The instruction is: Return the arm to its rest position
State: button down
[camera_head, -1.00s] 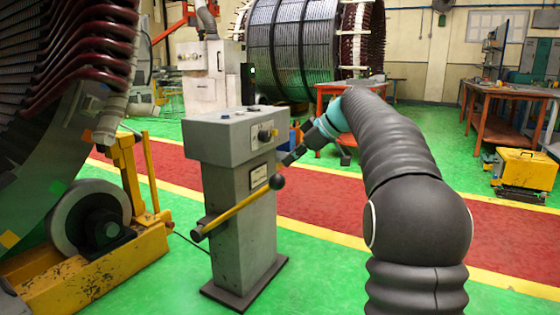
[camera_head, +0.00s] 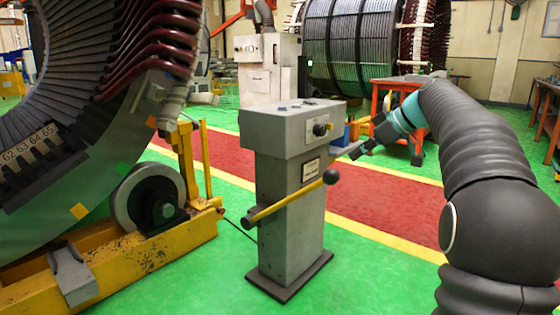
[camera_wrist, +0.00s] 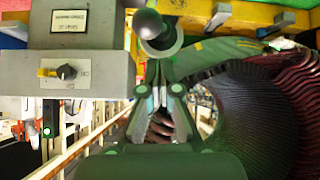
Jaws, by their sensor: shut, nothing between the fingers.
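My arm (camera_head: 480,135) reaches in from the right of the head view, bent at a dark rounded joint, with a teal ring near its end. My gripper (camera_head: 352,152) is shut and empty, just right of the grey control pedestal (camera_head: 290,190). In the wrist view its closed fingers (camera_wrist: 158,78) point toward the black ball knob (camera_wrist: 150,24). The pedestal's yellow lever (camera_head: 290,202) slants up to the right to this knob (camera_head: 331,176). In the head view the gripper tip appears above and right of the knob, apart from it. The exact gap is unclear.
A large stator (camera_head: 70,120) with red windings rests on a yellow roller stand (camera_head: 130,265) at left. Another large wound core (camera_head: 360,40) stands behind. An orange table (camera_head: 400,84) is behind my gripper. Green floor (camera_head: 375,280) is open between the pedestal and my arm.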

jog(key=s+d+f+m+g+h, duration=0.1)
jog(key=s+f+m+h, duration=0.15)
jog(key=f+m, duration=0.3)
jog(key=s+d+f+m+h, duration=0.1)
jog(key=s+f+m, duration=0.3)
jog(key=f, duration=0.2)
jog(key=s+a+h+p, duration=0.1)
jog(key=s+a+p, duration=0.1)
jog(key=s, duration=0.8)
jog(key=s+a+f+h+p, duration=0.1)
jog(key=s+a, duration=0.4)
jog(key=s, duration=0.5)
jog(key=s+a+f+h+p, duration=0.1)
jog(key=s+a+p, duration=0.2)
jog(key=s, duration=0.8)
jog(key=shift+a+f+m, duration=0.25)
jog(key=shift+a+m, duration=0.2)
jog(key=shift+a, duration=0.05)
jog(key=shift+h, duration=0.25)
